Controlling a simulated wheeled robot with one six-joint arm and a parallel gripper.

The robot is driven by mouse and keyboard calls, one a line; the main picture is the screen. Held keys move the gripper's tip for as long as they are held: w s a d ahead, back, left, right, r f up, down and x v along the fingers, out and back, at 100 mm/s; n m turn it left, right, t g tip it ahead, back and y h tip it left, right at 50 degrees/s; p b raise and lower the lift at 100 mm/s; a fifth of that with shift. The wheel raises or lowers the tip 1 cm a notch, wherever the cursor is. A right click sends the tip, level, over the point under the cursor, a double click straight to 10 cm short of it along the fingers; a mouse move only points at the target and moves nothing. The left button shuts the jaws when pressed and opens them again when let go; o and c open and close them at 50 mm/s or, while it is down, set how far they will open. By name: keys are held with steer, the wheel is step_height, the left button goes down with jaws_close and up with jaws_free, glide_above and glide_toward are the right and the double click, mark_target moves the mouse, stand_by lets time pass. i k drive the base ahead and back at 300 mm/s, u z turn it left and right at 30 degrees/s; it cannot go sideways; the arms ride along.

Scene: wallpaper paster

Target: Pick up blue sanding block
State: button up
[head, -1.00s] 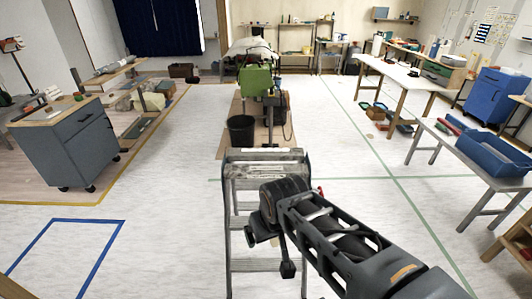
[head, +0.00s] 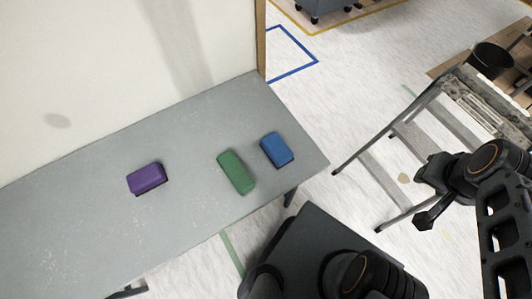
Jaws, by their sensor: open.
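The blue sanding block (head: 277,149) lies on the grey table (head: 95,215) near its right end. A green block (head: 236,172) lies just to its left, apart from it. A purple block (head: 147,178) lies further left on the same table. My gripper (head: 428,198) is at the right of the view, in front of the step ladder and well away from the blocks. It is open and I see nothing in it.
A step ladder (head: 385,183) stands on the floor right of the table. A pale wall (head: 120,70) rises behind the table. A black bucket (head: 491,59) is at the top right. The tabletop around the blocks is clear.

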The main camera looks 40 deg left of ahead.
mark_target(277, 151)
steer(key=u, duration=1.6)
steer(key=k, duration=0.3)
steer(key=u, duration=0.15)
steer(key=i, duration=0.5)
steer(key=k, duration=1)
steer(key=z, duration=0.65)
steer(key=i, duration=1.05)
steer(key=u, duration=1.55)
